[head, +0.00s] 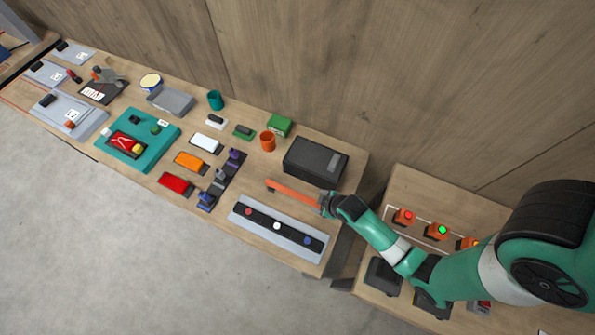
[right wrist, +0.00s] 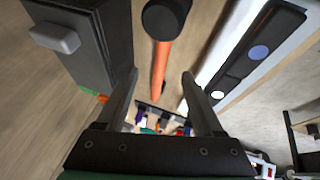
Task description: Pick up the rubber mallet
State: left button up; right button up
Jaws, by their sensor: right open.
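The rubber mallet has an orange handle (head: 292,193) and lies on the wooden bench between the black case and the pale panel. In the right wrist view its black head (right wrist: 166,18) is at the top, with the orange handle (right wrist: 160,70) running down from it. My right gripper (head: 325,204) is over the right end of the mallet and hides the head in the head view. In the right wrist view the two fingers of the right gripper (right wrist: 160,76) stand apart, with the handle showing between them, not clamped. My left gripper is not in view.
A black case (head: 313,160) stands just behind the mallet. A pale panel (head: 243,221) with red, white and blue discs lies in front. An orange cup (head: 267,141) and several coloured blocks are to the left. A second bench with lit buttons (head: 403,217) is at right.

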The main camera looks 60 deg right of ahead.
aim_at(314, 202)
jog(key=s, duration=0.1)
jog(key=s+f, duration=0.1)
jog(key=shift+s+f+m, duration=0.2)
jog(key=shift+s+m, duration=0.1)
jog(key=shift+s, duration=0.05)
jog(key=b+x, duration=0.5)
jog(key=x, duration=0.1)
jog(key=shift+f+b, duration=0.1)
jog(key=shift+b, duration=0.2)
jog(key=shift+w+f, duration=0.15)
jog(key=b+x, duration=0.1)
jog(key=x, duration=0.1)
jog(key=b+x, duration=0.1)
jog(key=x, duration=0.2)
jog(key=shift+w, duration=0.4)
grip_shut()
